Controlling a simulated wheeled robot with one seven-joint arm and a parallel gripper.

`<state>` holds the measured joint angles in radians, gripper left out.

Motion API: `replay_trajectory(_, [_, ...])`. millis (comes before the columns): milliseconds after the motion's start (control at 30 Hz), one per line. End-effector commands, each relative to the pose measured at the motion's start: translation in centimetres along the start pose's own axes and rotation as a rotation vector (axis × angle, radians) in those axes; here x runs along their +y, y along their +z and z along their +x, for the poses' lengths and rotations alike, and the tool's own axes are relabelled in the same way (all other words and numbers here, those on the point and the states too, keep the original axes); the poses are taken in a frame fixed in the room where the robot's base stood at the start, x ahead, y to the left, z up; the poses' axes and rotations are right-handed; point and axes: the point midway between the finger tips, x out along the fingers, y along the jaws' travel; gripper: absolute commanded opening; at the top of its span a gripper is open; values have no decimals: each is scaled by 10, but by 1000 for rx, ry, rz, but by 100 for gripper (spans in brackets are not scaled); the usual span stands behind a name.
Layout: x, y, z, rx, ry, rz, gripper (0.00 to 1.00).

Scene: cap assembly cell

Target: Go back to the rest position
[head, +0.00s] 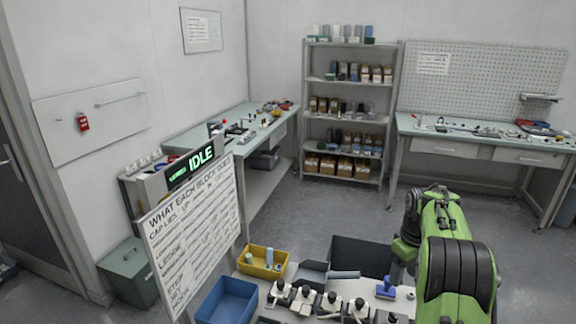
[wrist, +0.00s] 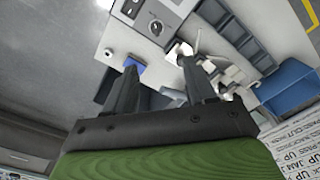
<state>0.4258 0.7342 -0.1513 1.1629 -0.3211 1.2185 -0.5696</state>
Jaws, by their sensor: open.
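My gripper (wrist: 157,66) shows in the wrist view with its two dark fingers well apart. Nothing is seen held between them. They stand over or in front of the bench with the fixtures; the exact gap cannot be told. In the head view my green arm rises at the lower right, and the gripper cannot be made out there. A row of dark and white fixtures (head: 318,302) stands at the front of the bench. A blue piece (head: 386,288) sits to their right; a blue piece also shows in the wrist view (wrist: 135,59).
A blue bin (head: 227,302), a yellow bin (head: 262,262) with parts and a dark grey bin (head: 362,257) stand near the fixtures. A white text board (head: 192,238) with a lit IDLE sign (head: 192,165) stands left. Open floor (head: 310,212) lies behind, before the shelf (head: 345,112).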

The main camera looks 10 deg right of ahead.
Motion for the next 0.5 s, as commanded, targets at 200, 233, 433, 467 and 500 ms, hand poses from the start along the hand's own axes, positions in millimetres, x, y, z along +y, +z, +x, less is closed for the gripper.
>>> replay_trajectory(200, [-83, 9, -85, 122, 36, 89, 55])
replay_trajectory(233, [-96, 14, -94, 139, 39, 104, 55])
replay_trajectory(433, [-180, 58, -137, 251, 56, 182, 55])
replay_trajectory(467, [-192, 66, -140, 267, 58, 192, 55])
replay_trajectory(500, [-207, 78, -144, 289, 61, 207, 55])
